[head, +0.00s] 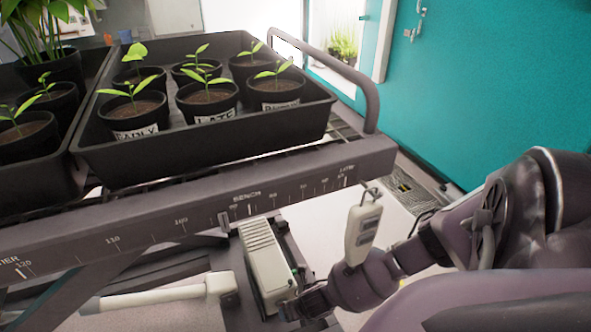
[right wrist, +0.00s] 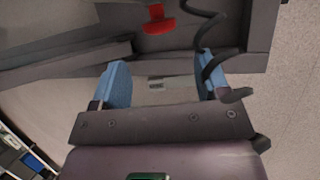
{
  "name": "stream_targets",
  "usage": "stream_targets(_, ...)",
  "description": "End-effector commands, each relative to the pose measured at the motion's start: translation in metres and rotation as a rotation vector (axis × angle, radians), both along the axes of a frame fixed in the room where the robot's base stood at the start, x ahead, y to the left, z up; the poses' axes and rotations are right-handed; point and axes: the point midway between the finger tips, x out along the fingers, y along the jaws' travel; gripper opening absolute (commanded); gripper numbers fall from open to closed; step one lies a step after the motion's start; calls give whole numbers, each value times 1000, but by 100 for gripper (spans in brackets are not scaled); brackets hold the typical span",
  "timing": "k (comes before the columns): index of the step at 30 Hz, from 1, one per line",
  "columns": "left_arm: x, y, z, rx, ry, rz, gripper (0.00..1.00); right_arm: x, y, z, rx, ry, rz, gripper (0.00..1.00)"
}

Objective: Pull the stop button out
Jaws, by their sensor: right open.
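A red part (right wrist: 158,20), which looks like the stop button, shows at the top of the right wrist view against a dark grey surface. I cannot tell whether it is pushed in or out. It does not show in the head view. My right gripper (right wrist: 163,78) is open, with its blue fingers apart and the red part beyond their tips. A pale surface with a small dark mark shows between the fingers. In the head view my right arm reaches in below the bench, and its gripper end is by a pale ribbed box (head: 262,252). My left gripper is not in view.
The bench rail (head: 150,228) with a scale runs above my right gripper. A grey handset (head: 362,228) hangs from it. A white handle (head: 150,298) sticks out left of the box. A dark cable (right wrist: 206,30) passes by one finger. Plant trays (head: 225,145) fill the bench top.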

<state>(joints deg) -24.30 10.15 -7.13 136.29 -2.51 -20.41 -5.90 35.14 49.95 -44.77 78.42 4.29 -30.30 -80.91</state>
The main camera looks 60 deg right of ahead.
Motion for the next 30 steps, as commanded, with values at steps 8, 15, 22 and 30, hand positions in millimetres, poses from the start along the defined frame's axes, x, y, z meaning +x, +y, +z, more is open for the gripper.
stream_targets(8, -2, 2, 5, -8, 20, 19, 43, -14, 1, 34, 0, -4, 1, 69)
stream_targets(15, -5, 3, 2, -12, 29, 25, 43, -19, 1, 36, -1, 2, -1, 69)
stream_targets(22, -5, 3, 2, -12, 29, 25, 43, -19, 1, 35, 0, 3, 0, 69)
stream_targets(30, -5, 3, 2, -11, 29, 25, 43, -19, 1, 36, 1, 2, -1, 69)
